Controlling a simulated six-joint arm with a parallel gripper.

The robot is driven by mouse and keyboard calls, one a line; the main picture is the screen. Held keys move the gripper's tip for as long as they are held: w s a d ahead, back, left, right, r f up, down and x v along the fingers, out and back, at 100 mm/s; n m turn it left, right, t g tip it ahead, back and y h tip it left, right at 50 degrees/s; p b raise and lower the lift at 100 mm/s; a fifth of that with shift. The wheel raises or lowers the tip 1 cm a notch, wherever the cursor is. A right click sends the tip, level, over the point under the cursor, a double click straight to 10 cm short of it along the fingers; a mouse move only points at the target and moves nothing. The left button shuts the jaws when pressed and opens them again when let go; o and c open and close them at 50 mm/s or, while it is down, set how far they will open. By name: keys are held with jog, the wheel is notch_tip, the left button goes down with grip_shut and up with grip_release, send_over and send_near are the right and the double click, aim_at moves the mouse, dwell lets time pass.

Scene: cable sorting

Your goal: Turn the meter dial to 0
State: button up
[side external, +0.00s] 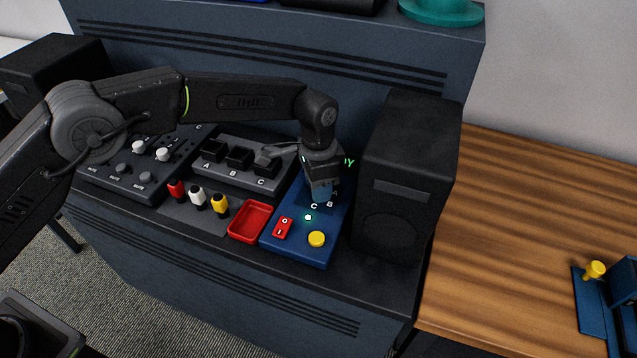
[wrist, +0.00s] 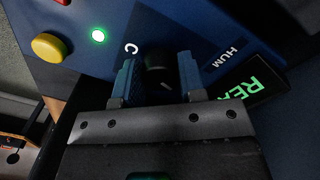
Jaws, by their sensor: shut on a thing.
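The blue meter (side external: 298,252) lies on the dark bench top, left of a black speaker. In the wrist view its panel (wrist: 85,75) shows a black round dial (wrist: 158,68) with the letter C beside it and a HUM label to the right. My gripper (side external: 321,192) points down over the meter's upper part. In the wrist view its two blue fingers (wrist: 159,78) stand on either side of the dial and are shut on it. The side view shows letters C and B by the fingertips. The dial's pointer and any 0 mark cannot be made out.
The meter has a lit green lamp (side external: 308,217), a red switch (side external: 283,228), a yellow button (side external: 316,239) and a green-lettered display (wrist: 240,100). The tall speaker (side external: 408,180) stands close on the right. A red tray (side external: 251,221) and several coloured plugs lie left.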

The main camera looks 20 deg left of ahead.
jog(key=shift+n, duration=1.7)
jog(key=o, duration=0.9)
jog(key=shift+o, duration=0.2)
notch_tip(320, 180, up, 14)
jog(key=shift+w+a, duration=0.15)
jog(key=shift+a, duration=0.05)
